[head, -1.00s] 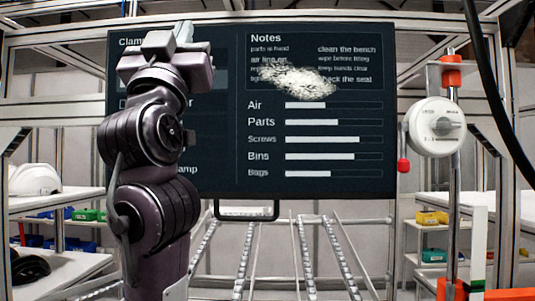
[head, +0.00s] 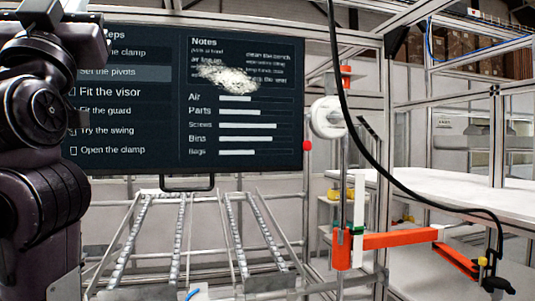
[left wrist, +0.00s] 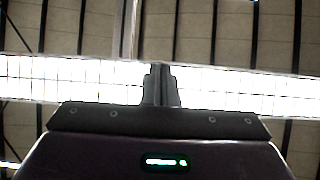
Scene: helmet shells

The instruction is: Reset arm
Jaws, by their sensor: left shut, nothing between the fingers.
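My left arm (head: 45,120) stands upright at the left edge of the head view, with its upper end at the top left corner. My left gripper (left wrist: 160,70) shows in the left wrist view with its two dark fingers together and nothing between them. It points up toward the ceiling and a bright lamp strip (left wrist: 60,80), away from any object. My right gripper is in neither view.
A dark screen (head: 240,150) hangs behind my left arm. Sloped roller rails (head: 235,240) lie below it. A white dial (head: 327,118) sits on a post, with an orange bracket (head: 390,239) lower right. A black cable (head: 375,160) hangs across. A white bench (head: 450,185) stands right.

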